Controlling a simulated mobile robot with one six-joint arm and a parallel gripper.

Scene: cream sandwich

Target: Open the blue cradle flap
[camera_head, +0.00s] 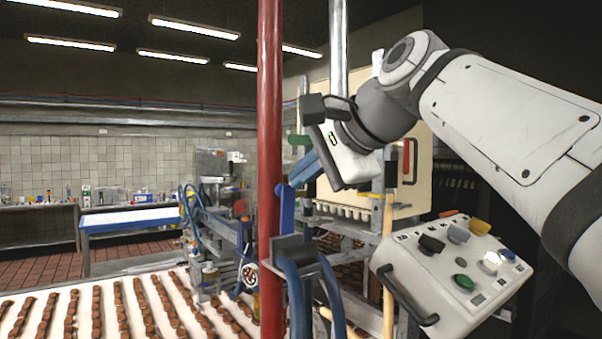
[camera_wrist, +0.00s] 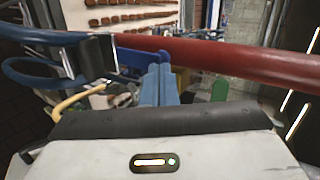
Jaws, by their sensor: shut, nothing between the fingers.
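The blue cradle flap (camera_head: 287,211) appears as a dark blue upright piece beside the red pole in the head view. In the wrist view a dark blue piece (camera_wrist: 132,60), likely the same flap, lies just left of and beyond my fingertips. My gripper (camera_head: 297,180) has light blue fingers pointing down and left, with the tips close to the top of the flap. In the wrist view my gripper (camera_wrist: 159,70) is shut and empty, its two fingers side by side. I cannot tell whether the tips touch the flap.
A red pole (camera_head: 271,150) stands just left of the flap and crosses the wrist view. Blue hoses (camera_head: 299,290) hang below from a dark bracket. A control box (camera_head: 455,270) with buttons is at right. A conveyor (camera_head: 65,322) carries rows of brown pieces at lower left.

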